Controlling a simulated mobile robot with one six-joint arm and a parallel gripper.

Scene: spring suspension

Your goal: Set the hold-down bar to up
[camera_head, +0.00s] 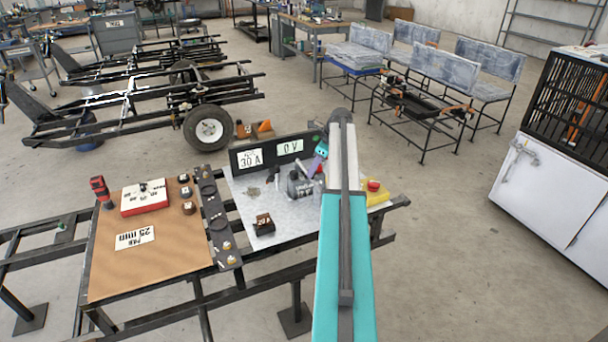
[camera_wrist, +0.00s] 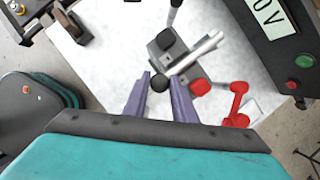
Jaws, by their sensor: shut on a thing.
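My gripper (camera_wrist: 161,78) has its two purple fingers shut on a black ball knob (camera_wrist: 158,84) in the wrist view. The knob sits in front of a small grey clamp block (camera_wrist: 166,52) on the light metal plate. A pale cylinder (camera_wrist: 203,51) slants away to the right of the block. I cannot tell for certain which part is the hold-down bar or its exact angle. In the head view the grey fixture (camera_head: 299,186) stands on the plate, and my gripper (camera_head: 308,173) reaches it from the upper right, partly hidden.
A dark display panel (camera_head: 268,152) stands behind the fixture. Red linked parts (camera_wrist: 236,106) lie close right of my fingers. A dark block (camera_head: 264,225) sits on the plate's front. A yellow box with a red button (camera_head: 375,190) is at right. The brown board (camera_head: 160,250) has clear space.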

